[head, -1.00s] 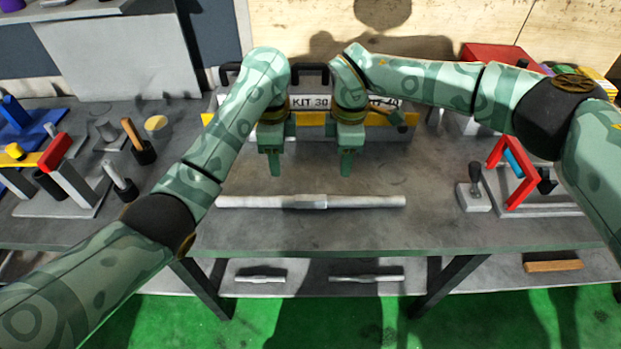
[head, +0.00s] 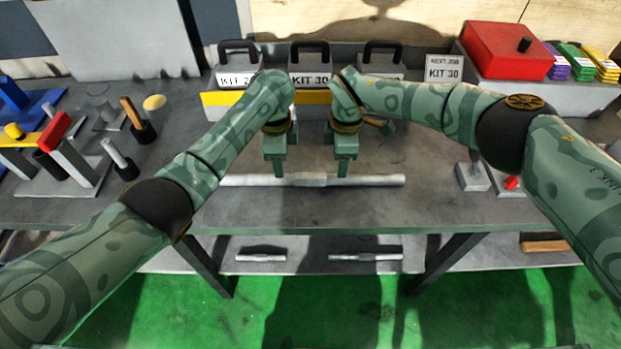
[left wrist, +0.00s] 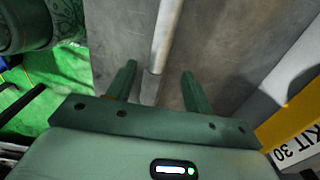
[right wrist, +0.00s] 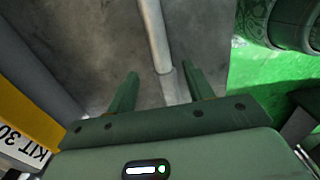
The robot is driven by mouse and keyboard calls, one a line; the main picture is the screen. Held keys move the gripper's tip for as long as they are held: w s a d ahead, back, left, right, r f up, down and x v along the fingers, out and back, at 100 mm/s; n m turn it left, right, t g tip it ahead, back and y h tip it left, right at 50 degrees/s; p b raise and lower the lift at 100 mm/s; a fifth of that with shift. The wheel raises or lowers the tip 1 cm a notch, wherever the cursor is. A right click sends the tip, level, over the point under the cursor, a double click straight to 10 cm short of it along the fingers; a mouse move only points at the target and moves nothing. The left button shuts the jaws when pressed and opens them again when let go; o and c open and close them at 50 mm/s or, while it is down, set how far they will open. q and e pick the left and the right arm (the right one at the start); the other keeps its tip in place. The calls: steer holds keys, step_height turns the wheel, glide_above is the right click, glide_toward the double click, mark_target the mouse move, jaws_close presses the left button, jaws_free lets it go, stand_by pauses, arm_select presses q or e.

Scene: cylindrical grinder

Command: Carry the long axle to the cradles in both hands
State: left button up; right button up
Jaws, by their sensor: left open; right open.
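The long axle (head: 385,180) is a grey stepped bar with a thicker middle, lying left to right on the bench. My left gripper (head: 279,174) and right gripper (head: 343,173) point down over its middle part, a short way apart. Both are open. In the left wrist view the axle (left wrist: 165,42) runs between the spread fingers (left wrist: 158,76). In the right wrist view the axle (right wrist: 155,40) also runs between the fingers (right wrist: 162,82). I cannot tell whether the fingers touch it. I cannot pick out the cradles for certain.
Several kit boxes (head: 310,72) stand behind the grippers. A red box (head: 507,50) is at back right. A stand with a red block (head: 62,128) and upright tools is at left. Smaller shafts (head: 365,256) lie on the lower shelf. The bench front (head: 320,215) is clear.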

mark_target(311, 180)
arm_select(q)
step_height(311, 180, down, 7)
steer(key=shift+f, duration=0.1)
arm_select(e)
step_height(311, 180, down, 7)
steer(key=shift+f, duration=0.15)
arm_select(q)
jaws_close()
arm_select(e)
jaws_close()
stand_by(0.9)
arm_select(q)
steer(key=shift+w+r, duration=0.15)
steer(key=shift+r, duration=0.1)
arm_select(e)
steer(key=shift+w+r, duration=0.15)
steer(key=shift+r, duration=0.1)
